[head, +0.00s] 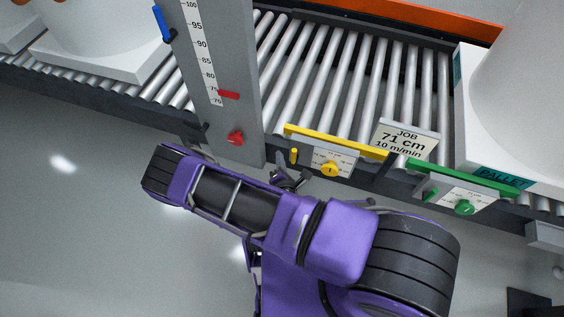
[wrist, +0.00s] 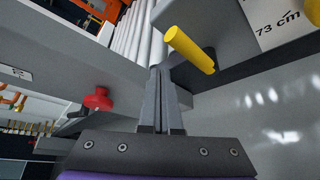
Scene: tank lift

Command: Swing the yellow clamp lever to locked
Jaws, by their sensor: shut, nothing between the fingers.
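The yellow clamp lever (head: 294,156) is a short yellow handle at the left end of the yellow-topped panel in the head view. In the wrist view the yellow handle (wrist: 190,50) sticks out just above and right of my fingertips. My gripper (wrist: 160,72) is shut and empty. Its fingertips are close to the handle's lower left side; whether they touch it I cannot tell. In the head view my gripper (head: 290,180) is just below the lever, partly hidden by my purple arm. Any locked or unlocked marks on the panel are too small to read.
A yellow round knob (head: 330,170) sits right of the lever. A grey scale post (head: 225,85) with a red knob (head: 236,137) stands to the left. A green-topped panel (head: 455,188) and a job sign (head: 405,143) are to the right. The roller conveyor (head: 330,80) lies behind.

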